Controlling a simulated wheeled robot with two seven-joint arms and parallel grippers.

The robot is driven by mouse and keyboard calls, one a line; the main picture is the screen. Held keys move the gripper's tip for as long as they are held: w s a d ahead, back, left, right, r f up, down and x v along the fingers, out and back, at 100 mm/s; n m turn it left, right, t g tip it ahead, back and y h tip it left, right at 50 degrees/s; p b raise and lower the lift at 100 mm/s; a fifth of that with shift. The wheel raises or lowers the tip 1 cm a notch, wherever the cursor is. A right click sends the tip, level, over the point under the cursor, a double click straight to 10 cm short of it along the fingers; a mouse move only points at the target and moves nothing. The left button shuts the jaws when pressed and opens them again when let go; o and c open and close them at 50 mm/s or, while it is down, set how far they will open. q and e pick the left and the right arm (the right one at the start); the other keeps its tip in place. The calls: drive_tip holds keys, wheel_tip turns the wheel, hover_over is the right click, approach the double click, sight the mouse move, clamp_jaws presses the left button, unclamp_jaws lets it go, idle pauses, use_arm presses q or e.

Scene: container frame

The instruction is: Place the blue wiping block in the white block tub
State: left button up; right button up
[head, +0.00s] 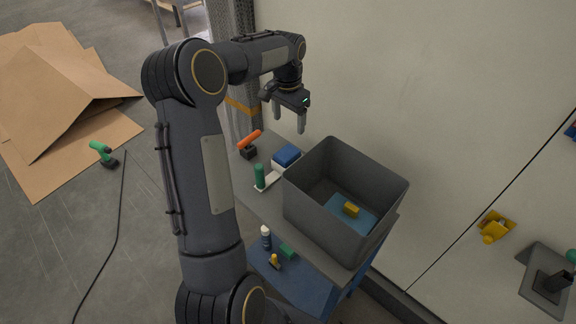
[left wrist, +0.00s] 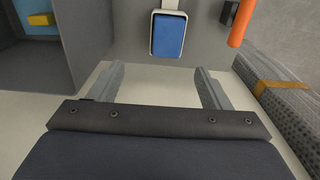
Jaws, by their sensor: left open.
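The blue wiping block (head: 287,155) sits at the white block tub (head: 281,166) on the cart top, behind the grey bin. In the left wrist view the blue block (left wrist: 168,36) lies flat with the tub's white rim (left wrist: 154,28) around it; it looks seated inside. My left gripper (head: 289,124) is open and empty, above the block and apart from it. In the left wrist view its two fingers (left wrist: 158,72) point toward the tub with a clear gap between them. My right gripper is not in view.
A deep grey bin (head: 318,214) holding a yellow block (head: 351,209) stands beside the tub. A green cylinder (head: 259,176) and an orange-handled tool (head: 250,139) are close by. The wall (head: 350,75) rises behind the cart. A lower shelf (head: 305,290) holds a bottle (head: 265,238) and small items.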

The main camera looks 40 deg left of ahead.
use_arm(q)
drive_tip(key=s+d+r+t+h, duration=0.1)
drive_tip(key=s+d+r+t, duration=0.2)
drive_tip(key=s+d+r, duration=0.8)
drive_tip(key=s+d+f+n+t+h, duration=0.1)
drive_tip(key=s+d+f, duration=0.2)
drive_tip(key=s+d, duration=0.2)
drive_tip(key=s+d+f+n+t+h, duration=0.1)
drive_tip(key=s+d+f, duration=0.2)
drive_tip(key=s+d, duration=0.3)
drive_tip(key=s, duration=0.5)
drive_tip(key=shift+s+n+h, duration=0.3)
drive_tip(key=shift+h, duration=0.1)
